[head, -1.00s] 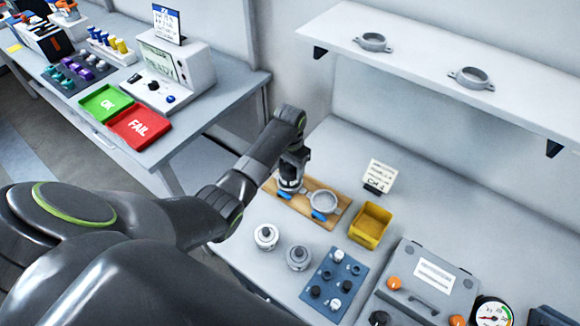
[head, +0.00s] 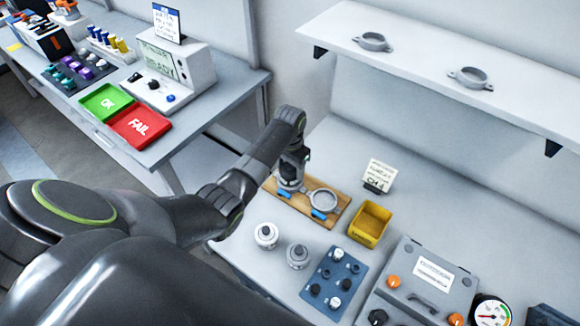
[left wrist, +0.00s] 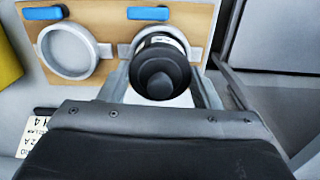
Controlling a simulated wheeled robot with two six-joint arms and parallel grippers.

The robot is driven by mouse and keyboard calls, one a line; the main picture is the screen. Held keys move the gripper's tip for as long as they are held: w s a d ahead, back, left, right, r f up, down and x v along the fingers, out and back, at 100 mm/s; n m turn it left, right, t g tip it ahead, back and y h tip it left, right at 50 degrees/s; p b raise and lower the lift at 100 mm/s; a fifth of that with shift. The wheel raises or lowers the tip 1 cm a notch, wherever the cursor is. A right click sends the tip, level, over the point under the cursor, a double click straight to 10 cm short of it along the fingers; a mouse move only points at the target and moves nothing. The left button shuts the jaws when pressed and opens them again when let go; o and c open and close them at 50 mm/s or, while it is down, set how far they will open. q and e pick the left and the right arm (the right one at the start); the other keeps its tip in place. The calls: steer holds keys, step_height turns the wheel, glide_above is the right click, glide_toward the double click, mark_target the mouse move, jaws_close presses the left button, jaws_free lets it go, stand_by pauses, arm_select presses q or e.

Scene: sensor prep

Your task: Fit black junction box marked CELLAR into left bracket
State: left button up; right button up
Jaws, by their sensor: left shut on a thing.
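My left gripper (head: 291,178) is shut on the black junction box, over the left end of a wooden board (head: 340,200). In the left wrist view the black box (left wrist: 162,72) sits between the fingers, with part of a white label at its far side. The word on it cannot be read. The left bracket (left wrist: 198,52) is a grey ring partly hidden behind the box. I cannot tell how deep the box sits in it. The right bracket (head: 323,201) is an empty grey ring on the same board. Each has a blue lever. My right gripper is not in view.
A yellow bin (head: 369,224) and a small card stand right of the board. In front are two white-grey round boxes (head: 266,235), a blue mat (head: 329,284) with several parts and a grey panel (head: 424,281). The shelf above (head: 420,62) holds two spare rings.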

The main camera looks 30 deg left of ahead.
arm_select(q)
steer(key=shift+f+b, duration=0.3)
steer(key=shift+f, duration=0.4)
stand_by(0.4)
steer(key=o, duration=0.9)
steer(key=shift+r+p, duration=3.6)
steer(key=shift+p, duration=0.55)
steer(key=shift+f, duration=0.1)
